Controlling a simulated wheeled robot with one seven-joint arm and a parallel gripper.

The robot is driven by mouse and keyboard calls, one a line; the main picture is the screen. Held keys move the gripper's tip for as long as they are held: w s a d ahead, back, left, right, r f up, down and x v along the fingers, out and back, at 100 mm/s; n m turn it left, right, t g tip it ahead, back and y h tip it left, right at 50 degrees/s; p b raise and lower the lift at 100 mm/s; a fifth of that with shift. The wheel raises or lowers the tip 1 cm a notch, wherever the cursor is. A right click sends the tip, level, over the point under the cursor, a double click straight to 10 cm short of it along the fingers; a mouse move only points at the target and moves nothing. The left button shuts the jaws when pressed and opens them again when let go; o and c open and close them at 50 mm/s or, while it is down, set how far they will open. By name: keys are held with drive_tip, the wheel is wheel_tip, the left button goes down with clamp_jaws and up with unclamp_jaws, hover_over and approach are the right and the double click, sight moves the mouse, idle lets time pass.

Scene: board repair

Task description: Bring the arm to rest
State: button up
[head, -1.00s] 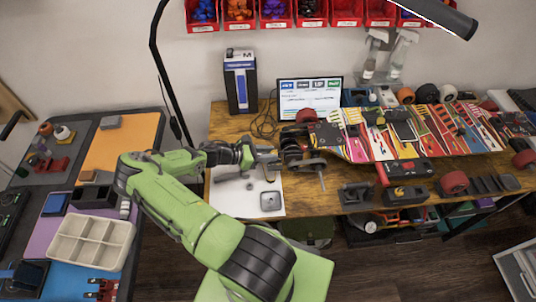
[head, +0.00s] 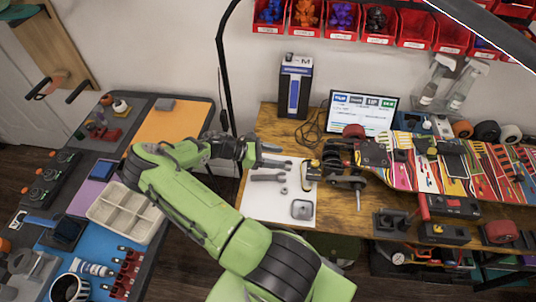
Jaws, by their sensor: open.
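My gripper (head: 270,155) is open and empty. It hangs over the white mat (head: 258,205) at the left end of the wooden workbench. My green arm reaches up from the bottom of the view, bends at the left and points right toward the bench. Below and beside the gripper, a grey wrench (head: 268,177), small round parts and a square metal piece (head: 302,209) lie on the mat.
A longboard deck (head: 480,175) with colourful graphics lies on the bench at right, a truck (head: 345,170) at its left end. A monitor (head: 362,112) and a blue-white box (head: 295,88) stand behind. A side table at left holds a compartment tray (head: 127,212).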

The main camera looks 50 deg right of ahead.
drive_tip(key=shift+v, duration=1.65)
